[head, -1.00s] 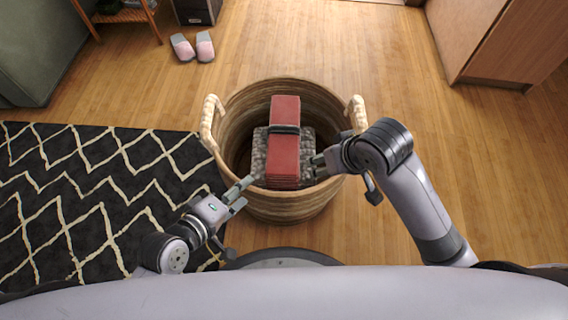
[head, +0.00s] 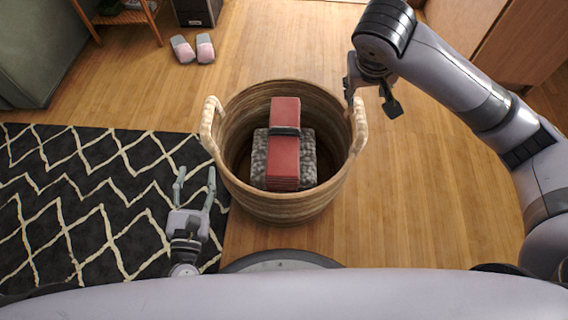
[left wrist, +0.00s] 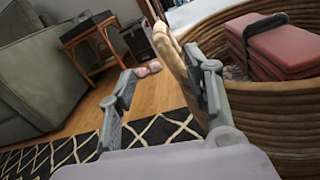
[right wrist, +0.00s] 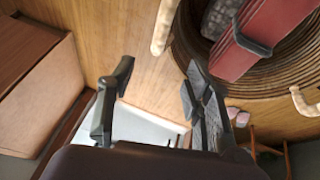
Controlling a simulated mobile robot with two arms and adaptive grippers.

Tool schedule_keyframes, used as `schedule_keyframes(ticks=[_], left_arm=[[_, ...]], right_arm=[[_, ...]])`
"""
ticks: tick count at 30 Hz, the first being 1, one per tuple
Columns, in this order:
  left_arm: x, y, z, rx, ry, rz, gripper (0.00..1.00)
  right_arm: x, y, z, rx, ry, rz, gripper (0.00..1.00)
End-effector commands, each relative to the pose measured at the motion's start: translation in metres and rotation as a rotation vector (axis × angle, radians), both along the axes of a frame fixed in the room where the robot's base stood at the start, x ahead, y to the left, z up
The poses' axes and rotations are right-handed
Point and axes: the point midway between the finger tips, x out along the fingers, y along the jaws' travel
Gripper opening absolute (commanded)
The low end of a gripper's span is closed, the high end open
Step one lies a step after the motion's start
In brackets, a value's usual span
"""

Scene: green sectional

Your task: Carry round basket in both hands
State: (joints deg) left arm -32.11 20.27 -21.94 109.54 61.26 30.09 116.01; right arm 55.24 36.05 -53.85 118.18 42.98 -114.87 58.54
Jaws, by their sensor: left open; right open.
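The round woven basket (head: 270,207) stands upright on the wood floor in front of me. It has a pale loop handle on its left (head: 208,125) and one on its right (head: 359,127). My left gripper (head: 195,178) is open and empty, just left of the basket and in front of its left handle. In the left wrist view that handle (left wrist: 170,50) shows behind the right finger. My right gripper (head: 368,100) is open above and beside the right handle. In the right wrist view a handle (right wrist: 163,28) shows beyond the fingers, apart from them.
Inside the basket lie a red folded stack with a dark band (head: 285,160) and a grey speckled item (head: 259,160). A black patterned rug (head: 90,200) lies at left. Pink slippers (head: 205,48) lie behind. A wooden cabinet (head: 465,35) stands at right.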

Motion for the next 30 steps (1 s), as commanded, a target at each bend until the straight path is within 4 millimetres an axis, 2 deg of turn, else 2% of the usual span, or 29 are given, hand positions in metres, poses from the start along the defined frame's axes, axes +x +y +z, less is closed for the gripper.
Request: schedule_keyframes(ticks=[5, 11, 17, 30], left_arm=[[0.004, 0.000, 0.000, 0.002, -0.001, 0.001, 0.46], [0.023, -0.001, 0.000, 0.002, -0.002, 0.001, 0.46], [0.054, -0.003, 0.001, 0.002, -0.003, 0.001, 0.46], [0.139, -0.008, 0.001, 0.002, -0.002, 0.000, 0.46]], right_arm=[[0.001, 0.001, -0.004, 0.003, 0.000, 0.002, 0.46], [0.008, -0.001, -0.021, 0.007, 0.003, 0.003, 0.46], [0.018, -0.008, -0.050, 0.008, 0.006, 0.001, 0.46], [0.051, -0.028, -0.125, -0.001, 0.003, 0.001, 0.46]])
